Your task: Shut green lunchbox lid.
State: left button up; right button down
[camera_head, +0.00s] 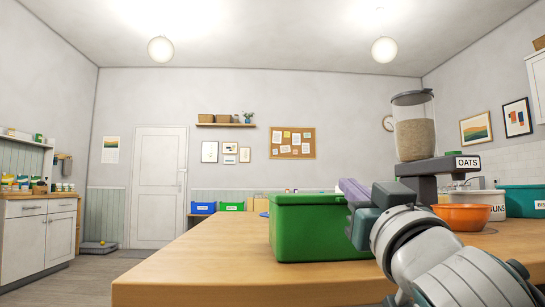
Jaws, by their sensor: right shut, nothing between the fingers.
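The green lunchbox (308,232) stands on the wooden table, in the middle of the view. I see its front wall and rim almost edge-on, so its inside is hidden and I cannot tell how its lid stands. My right gripper (352,192) comes in from the lower right and is shut and empty. Its fingers are at the box's upper right corner and cover part of that side; I cannot tell whether they touch it. My left gripper is not in view.
An orange bowl (466,216), a white container (488,198) and a teal bin (524,199) stand right of my arm. An oats dispenser (414,132) rises behind it. The wooden table (200,270) is clear left of the lunchbox.

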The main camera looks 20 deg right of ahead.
notch_tip(320, 180, up, 4)
jog(key=p, duration=0.3)
jog(key=f+b+v, duration=0.1)
jog(key=v, duration=0.9)
jog(key=s+a+r+n+g+y+p, duration=0.25)
jog(key=s+g+p, duration=0.75)
jog(key=p, duration=0.7)
jog(key=s+a+r+n+g+y+p, duration=0.2)
jog(key=s+r+g+p, duration=0.2)
jog(key=s+g+p, duration=0.95)
notch_tip(320, 180, up, 35)
jog(key=w+t+p, duration=0.1)
jog(key=t+p, duration=0.4)
jog(key=p, duration=3.4)
jog(key=shift+w+a+r+p, duration=0.2)
jog(key=shift+w+a+p, duration=0.05)
jog(key=shift+w+p, duration=0.1)
